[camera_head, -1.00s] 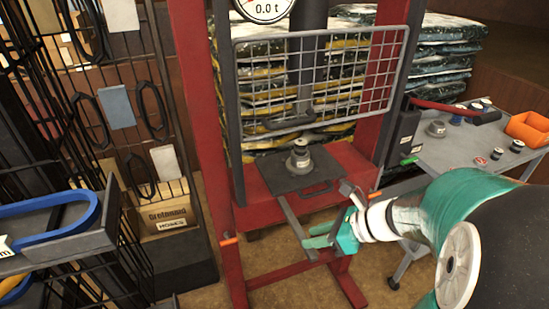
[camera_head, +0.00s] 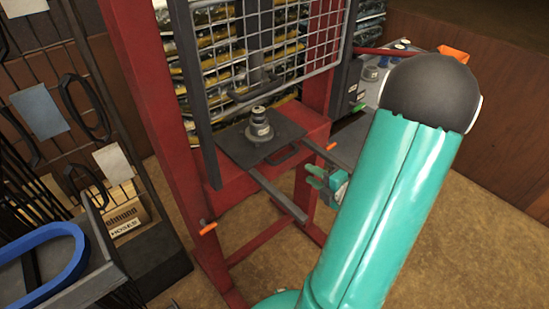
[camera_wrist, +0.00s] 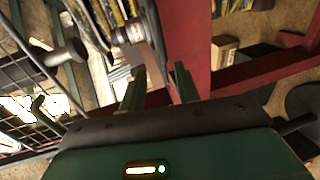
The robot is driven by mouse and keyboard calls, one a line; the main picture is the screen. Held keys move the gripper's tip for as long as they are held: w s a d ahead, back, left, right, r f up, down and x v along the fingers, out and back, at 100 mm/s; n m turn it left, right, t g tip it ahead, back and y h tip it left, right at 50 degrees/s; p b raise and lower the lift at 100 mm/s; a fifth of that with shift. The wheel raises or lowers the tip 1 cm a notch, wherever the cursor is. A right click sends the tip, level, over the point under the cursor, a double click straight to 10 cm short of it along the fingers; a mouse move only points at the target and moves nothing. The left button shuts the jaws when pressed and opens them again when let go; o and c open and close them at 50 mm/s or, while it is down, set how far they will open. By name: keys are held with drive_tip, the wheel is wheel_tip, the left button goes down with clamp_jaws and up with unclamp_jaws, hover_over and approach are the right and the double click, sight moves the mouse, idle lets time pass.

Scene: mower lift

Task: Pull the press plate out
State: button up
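The press plate (camera_head: 234,147) is a dark flat plate lying on the red press bed in the head view. A stacked grey metal part (camera_head: 260,126) stands upright on it. The grey part (camera_wrist: 128,35) appears beyond the fingertips; the handle is hard to make out there.
Two grey rails (camera_head: 278,194) reach forward from the bed. The red press frame (camera_head: 150,95) has orange pegs (camera_head: 208,228). A mesh guard (camera_head: 262,45) hangs above the plate. The floor (camera_head: 480,240) is open at right.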

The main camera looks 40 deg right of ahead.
sight(286, 159)
drive_tip(key=x, duration=1.3)
drive_tip(key=shift+w+d+f, duration=0.1)
drive_tip(key=shift+d, duration=0.15)
drive_tip(key=shift+c, duration=0.2)
clamp_jaws()
